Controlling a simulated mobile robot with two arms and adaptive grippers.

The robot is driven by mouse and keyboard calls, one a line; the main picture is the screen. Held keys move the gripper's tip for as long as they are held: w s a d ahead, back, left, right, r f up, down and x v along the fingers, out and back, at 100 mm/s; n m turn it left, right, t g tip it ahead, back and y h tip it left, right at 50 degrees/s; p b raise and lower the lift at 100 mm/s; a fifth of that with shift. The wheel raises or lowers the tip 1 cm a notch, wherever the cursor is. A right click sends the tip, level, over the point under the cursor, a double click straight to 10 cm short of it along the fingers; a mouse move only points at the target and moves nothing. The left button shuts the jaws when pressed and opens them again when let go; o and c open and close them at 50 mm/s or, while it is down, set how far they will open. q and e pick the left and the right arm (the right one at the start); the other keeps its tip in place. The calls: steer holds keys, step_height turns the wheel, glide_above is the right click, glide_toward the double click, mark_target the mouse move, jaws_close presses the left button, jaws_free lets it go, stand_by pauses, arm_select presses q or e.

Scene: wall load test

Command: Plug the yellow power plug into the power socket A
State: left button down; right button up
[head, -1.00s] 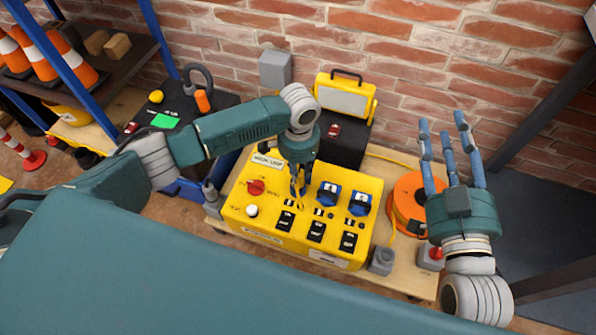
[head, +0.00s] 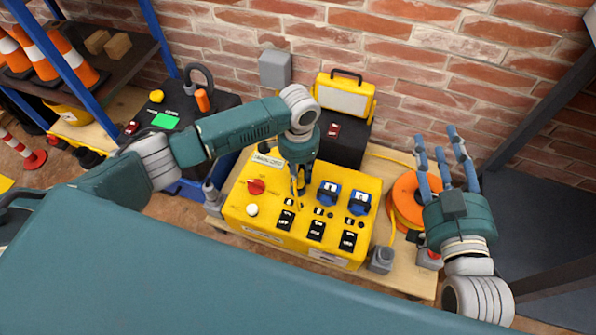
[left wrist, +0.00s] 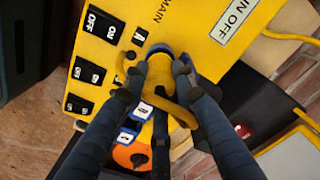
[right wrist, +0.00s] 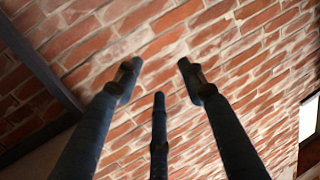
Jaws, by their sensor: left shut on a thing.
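The yellow power plug (left wrist: 160,72) is between the fingers of my left gripper (left wrist: 158,82), with a yellow strip bending away from it. In the head view my left gripper (head: 297,190) points down over the upper middle of the yellow power box (head: 232,212), shut on the plug. A blue ring (left wrist: 160,48) shows just past the fingertips; I cannot tell whether the plug is inside it. Socket A is mostly hidden by the hand. Two blue sockets (head: 328,193) (head: 359,203) sit to its right. My right gripper (head: 442,160) is open and empty, right of the box.
The box carries a red knob (head: 256,187), a white button (head: 252,210) and several black switches (head: 316,231). An orange cable reel (head: 406,203) stands right of it. A yellow work lamp (head: 345,98) and the brick wall (head: 420,60) are behind.

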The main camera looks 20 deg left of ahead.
steer(key=shift+f, duration=0.15)
stand_by(0.4)
arm_select(q)
steer(key=shift+f, duration=0.1)
steer(key=shift+f, duration=0.35)
arm_select(e)
steer(key=shift+s+d+f+g, duration=0.15)
steer(key=shift+f+g, duration=0.15)
steer(key=shift+f, duration=0.25)
steer(key=shift+s+d+f+g, duration=0.1)
steer(key=shift+f+g, duration=0.2)
steer(key=shift+f, duration=0.2)
